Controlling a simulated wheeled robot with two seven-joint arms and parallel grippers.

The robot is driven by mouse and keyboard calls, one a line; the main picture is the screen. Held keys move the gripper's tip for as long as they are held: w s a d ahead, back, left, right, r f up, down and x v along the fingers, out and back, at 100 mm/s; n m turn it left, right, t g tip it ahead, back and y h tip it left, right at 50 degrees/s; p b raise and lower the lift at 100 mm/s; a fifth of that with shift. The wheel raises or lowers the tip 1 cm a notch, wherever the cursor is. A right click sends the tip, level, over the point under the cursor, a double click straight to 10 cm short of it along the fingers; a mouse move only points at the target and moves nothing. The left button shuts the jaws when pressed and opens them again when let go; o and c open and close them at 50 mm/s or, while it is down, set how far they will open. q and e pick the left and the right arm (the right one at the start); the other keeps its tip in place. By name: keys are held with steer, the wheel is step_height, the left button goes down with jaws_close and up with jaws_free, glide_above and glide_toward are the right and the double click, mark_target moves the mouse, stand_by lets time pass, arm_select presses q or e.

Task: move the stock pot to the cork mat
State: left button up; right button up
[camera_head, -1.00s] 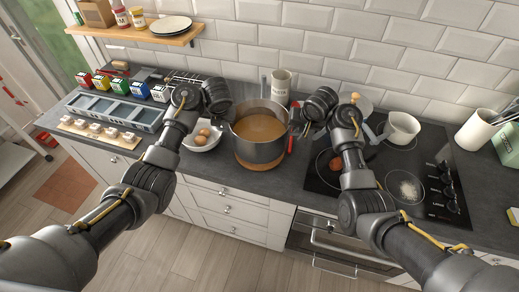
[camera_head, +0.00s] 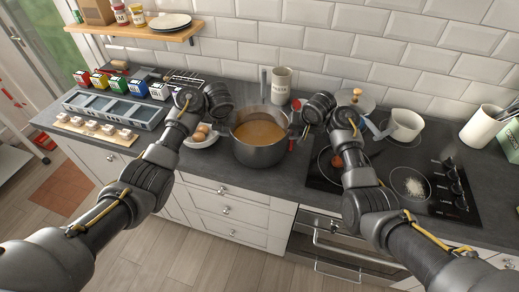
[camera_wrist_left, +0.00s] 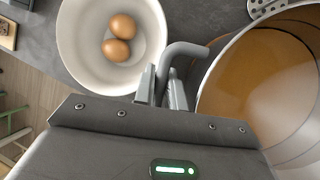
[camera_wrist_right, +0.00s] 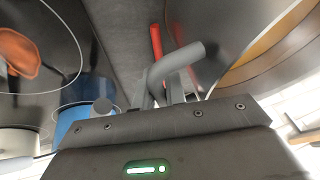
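The stock pot (camera_head: 260,153), a steel pot of brown soup, stands upright at the middle of the worktop. I cannot see a gap under it. No cork mat shows now; the pot's base covers the spot where a brown patch showed earlier. My left gripper (camera_wrist_left: 162,88) is closed around the pot's left handle (camera_wrist_left: 186,50). My right gripper (camera_wrist_right: 164,92) is closed around the right handle (camera_wrist_right: 176,62). In the head view both hands flank the pot and their fingertips are largely hidden.
A white bowl (camera_wrist_left: 73,62) with two eggs is close beside the pot's left handle. A red item (camera_wrist_right: 156,42) lies by the right handle. The black cooktop (camera_head: 425,205) with pans is to the right. A cream crock (camera_head: 281,85) stands behind. The front strip of worktop is clear.

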arm_select(q)
steer(key=shift+o, duration=1.1)
steer(key=shift+w+a+f, duration=0.1)
steer(key=shift+a, duration=0.05)
arm_select(e)
steer(key=shift+o, duration=1.3)
steer(key=shift+w+d+f, duration=0.1)
steer(key=shift+d, duration=0.05)
arm_select(q)
steer(key=shift+o, duration=1)
steer(key=shift+w+f, duration=0.15)
steer(key=shift+w, duration=0.05)
arm_select(e)
steer(key=shift+o, duration=0.8)
steer(key=shift+w+f, duration=0.15)
steer(key=shift+w, duration=0.05)
arm_select(q)
steer(key=shift+w, duration=0.1)
arm_select(e)
steer(key=shift+w, duration=0.1)
arm_select(q)
steer(key=shift+s+d+r, duration=0.2)
steer(key=shift+r, duration=0.05)
arm_select(e)
steer(key=shift+s, duration=0.2)
arm_select(q)
steer(key=shift+v, duration=5.5)
arm_select(e)
steer(key=shift+w+a, duration=0.1)
steer(key=shift+a, duration=0.1)
